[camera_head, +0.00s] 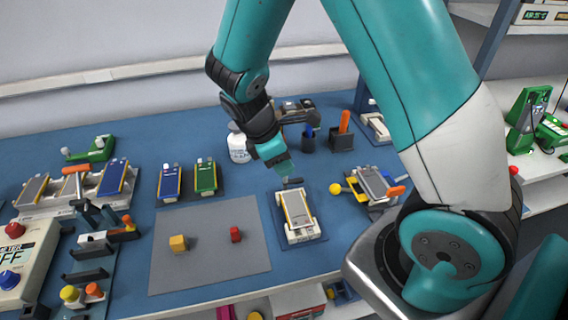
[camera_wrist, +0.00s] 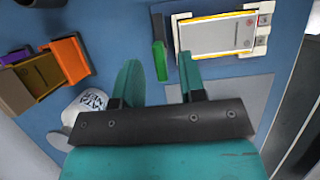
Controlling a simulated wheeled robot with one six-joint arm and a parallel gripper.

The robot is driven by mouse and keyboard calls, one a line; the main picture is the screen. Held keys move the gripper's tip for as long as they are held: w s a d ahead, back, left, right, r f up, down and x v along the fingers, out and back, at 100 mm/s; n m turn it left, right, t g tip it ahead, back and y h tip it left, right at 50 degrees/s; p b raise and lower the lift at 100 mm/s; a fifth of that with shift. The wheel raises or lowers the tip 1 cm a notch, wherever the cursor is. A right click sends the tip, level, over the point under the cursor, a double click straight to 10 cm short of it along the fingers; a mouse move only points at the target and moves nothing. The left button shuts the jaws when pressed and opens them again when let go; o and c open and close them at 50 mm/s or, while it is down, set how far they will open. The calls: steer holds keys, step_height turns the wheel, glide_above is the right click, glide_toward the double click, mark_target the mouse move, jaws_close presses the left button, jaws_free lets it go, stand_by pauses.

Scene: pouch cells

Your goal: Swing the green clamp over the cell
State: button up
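A silver pouch cell (camera_wrist: 216,36) with a yellow border lies flat in a white fixture (camera_wrist: 262,38). In the head view the cell (camera_head: 296,208) and fixture (camera_head: 303,235) sit right of the grey mat. The green clamp (camera_wrist: 159,62) is a narrow bar beside the cell's left end in the wrist view, not across it. In the head view it is hard to make out by my gripper. My gripper (camera_head: 283,170) is over the fixture's back end. In the wrist view my gripper (camera_wrist: 158,57) has its fingers apart, with the clamp showing between them; contact cannot be told.
A second fixture with a yellow knob (camera_head: 335,188) is close on the right.

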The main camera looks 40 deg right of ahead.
steer(key=shift+s+d+f, duration=0.1)
steer(key=shift+d+f, duration=0.1)
steer(key=shift+f, duration=0.35)
jaws_close()
